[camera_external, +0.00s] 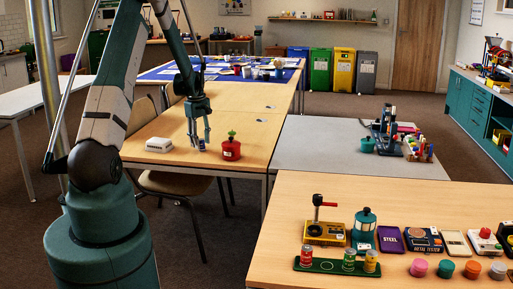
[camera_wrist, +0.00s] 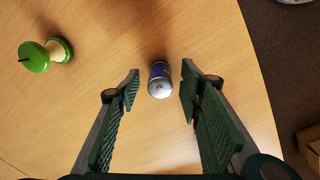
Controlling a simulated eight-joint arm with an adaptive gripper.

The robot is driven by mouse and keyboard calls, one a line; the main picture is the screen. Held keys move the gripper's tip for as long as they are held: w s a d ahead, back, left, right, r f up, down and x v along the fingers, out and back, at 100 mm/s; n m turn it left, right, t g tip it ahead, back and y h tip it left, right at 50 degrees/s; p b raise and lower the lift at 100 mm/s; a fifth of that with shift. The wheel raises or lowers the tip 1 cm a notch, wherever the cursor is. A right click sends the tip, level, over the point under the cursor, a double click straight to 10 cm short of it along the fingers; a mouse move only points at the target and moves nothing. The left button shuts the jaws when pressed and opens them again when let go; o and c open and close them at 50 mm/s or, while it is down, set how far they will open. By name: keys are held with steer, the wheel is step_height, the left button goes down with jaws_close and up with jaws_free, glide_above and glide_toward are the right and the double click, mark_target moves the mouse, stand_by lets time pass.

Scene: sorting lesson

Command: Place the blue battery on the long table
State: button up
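A small blue battery (camera_wrist: 159,72) with a silver end is on a wooden tabletop (camera_wrist: 120,30) in the wrist view. It sits between the tips of my gripper (camera_wrist: 160,90), with a visible gap on each side. My gripper is open. In the external view my gripper (camera_external: 200,143) points down at the wooden table (camera_external: 255,98) that runs back to a blue cloth. The battery (camera_external: 202,146) is a small dark-blue spot at the fingertips there. I cannot tell which table the task calls long.
A green knobbed object (camera_wrist: 35,57) lies upper left in the wrist view. A grey table (camera_external: 310,150) and a front table (camera_external: 290,205) with several items are nearby.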

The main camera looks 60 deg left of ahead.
mark_target(201, 139)
steer(key=c, duration=1.1)
steer(key=shift+r, duration=0.15)
step_height(201, 139, up, 10)
steer(key=shift+f+p, duration=0.15)
steer(key=shift+p, duration=0.7)
steer(key=shift+w+d, duration=0.1)
